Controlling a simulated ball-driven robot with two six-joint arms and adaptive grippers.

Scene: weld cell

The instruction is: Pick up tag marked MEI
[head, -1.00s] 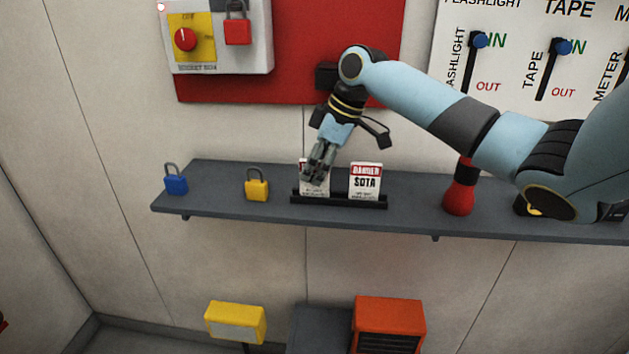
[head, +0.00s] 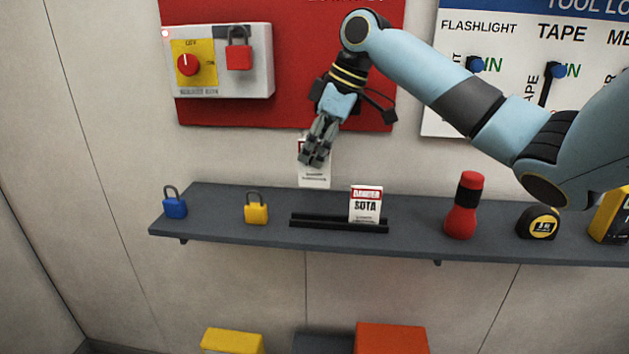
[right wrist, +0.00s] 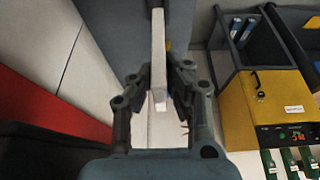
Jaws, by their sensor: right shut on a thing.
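A white tag (head: 315,177) with a red heading hangs in my right gripper (head: 314,158), above the left part of the black tag rack (head: 305,220). The gripper covers the tag's name, so I cannot read it. In the right wrist view the tag (right wrist: 158,60) shows edge-on between the fingers of the right gripper (right wrist: 158,85), which are shut on it. A second tag, marked DANGER and SOTA (head: 366,205), stands upright in the right part of the rack. My left gripper is not in view.
The grey shelf (head: 225,232) holds a blue padlock (head: 175,207), a yellow padlock (head: 256,212), a red flashlight (head: 462,210) and a tape measure (head: 538,222). Behind are a switch box (head: 250,85) on a red panel (head: 300,60) and a tool board (head: 440,110).

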